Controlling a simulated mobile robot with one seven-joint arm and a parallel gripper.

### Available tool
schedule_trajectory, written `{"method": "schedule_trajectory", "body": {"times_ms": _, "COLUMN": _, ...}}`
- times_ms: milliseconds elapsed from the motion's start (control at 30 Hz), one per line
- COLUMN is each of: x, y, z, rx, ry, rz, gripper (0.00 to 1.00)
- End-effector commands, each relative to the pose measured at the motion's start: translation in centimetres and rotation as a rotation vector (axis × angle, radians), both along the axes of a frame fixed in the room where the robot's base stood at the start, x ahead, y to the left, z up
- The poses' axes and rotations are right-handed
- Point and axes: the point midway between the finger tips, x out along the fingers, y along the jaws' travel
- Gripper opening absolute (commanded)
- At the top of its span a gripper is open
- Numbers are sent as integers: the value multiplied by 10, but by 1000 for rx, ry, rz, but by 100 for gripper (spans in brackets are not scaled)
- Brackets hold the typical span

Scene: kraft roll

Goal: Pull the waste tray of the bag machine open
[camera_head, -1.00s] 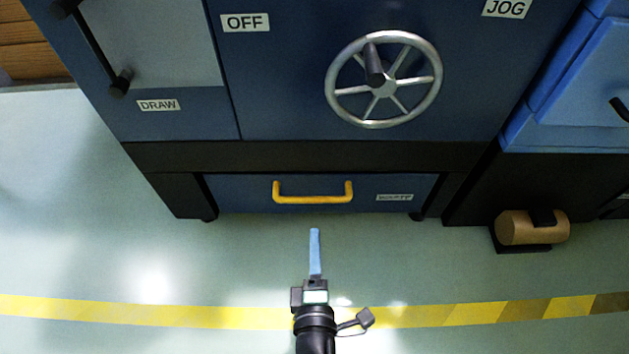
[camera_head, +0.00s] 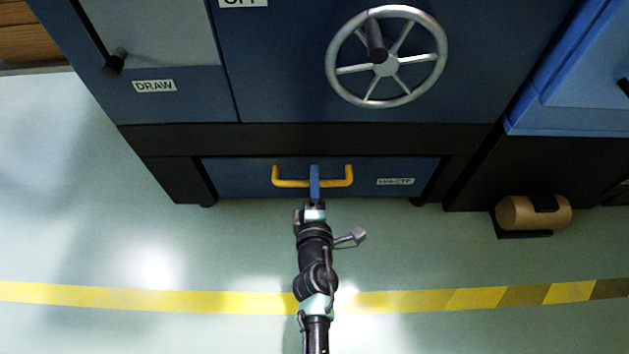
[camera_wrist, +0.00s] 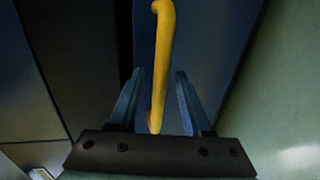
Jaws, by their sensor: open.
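The waste tray (camera_head: 240,178) is a blue drawer front low on the bag machine, flush under a black band, with a label at its right. Its yellow bar handle (camera_head: 334,183) runs level across the middle. My gripper (camera_head: 315,178) is at the centre of the handle in the head view, its blue fingers overlapping the bar. In the wrist view my gripper (camera_wrist: 158,88) is open, one blue finger on each side of the yellow handle (camera_wrist: 160,60). A gap shows between the bar and each finger.
A silver handwheel (camera_head: 386,57) is on the machine above the tray. A brown kraft roll (camera_head: 533,212) sits low at the right. The pale floor in front of the tray is clear, crossed by a yellow stripe (camera_head: 150,299).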

Motion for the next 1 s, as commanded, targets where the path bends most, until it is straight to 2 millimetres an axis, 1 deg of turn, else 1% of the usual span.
{"method": "schedule_trajectory", "body": {"times_ms": 100, "x": 4, "y": 0, "z": -1, "rx": 0, "ry": -1, "rz": 1, "gripper": 50}}
{"method": "schedule_trajectory", "body": {"times_ms": 367, "x": 5, "y": 0, "z": -1, "rx": 0, "ry": 0, "rz": 1, "gripper": 50}}
{"method": "schedule_trajectory", "body": {"times_ms": 400, "x": 5, "y": 0, "z": -1, "rx": 0, "ry": 0, "rz": 1, "gripper": 42}}
{"method": "schedule_trajectory", "body": {"times_ms": 467, "x": 4, "y": 0, "z": -1, "rx": 0, "ry": 0, "rz": 1, "gripper": 32}}
{"method": "schedule_trajectory", "body": {"times_ms": 500, "x": 4, "y": 0, "z": -1, "rx": 0, "ry": 0, "rz": 1, "gripper": 24}}
{"method": "schedule_trajectory", "body": {"times_ms": 633, "x": 4, "y": 0, "z": -1, "rx": 0, "ry": 0, "rz": 1, "gripper": 1}}
{"method": "schedule_trajectory", "body": {"times_ms": 1000, "x": 4, "y": 0, "z": -1, "rx": 0, "ry": 0, "rz": 1, "gripper": 0}}
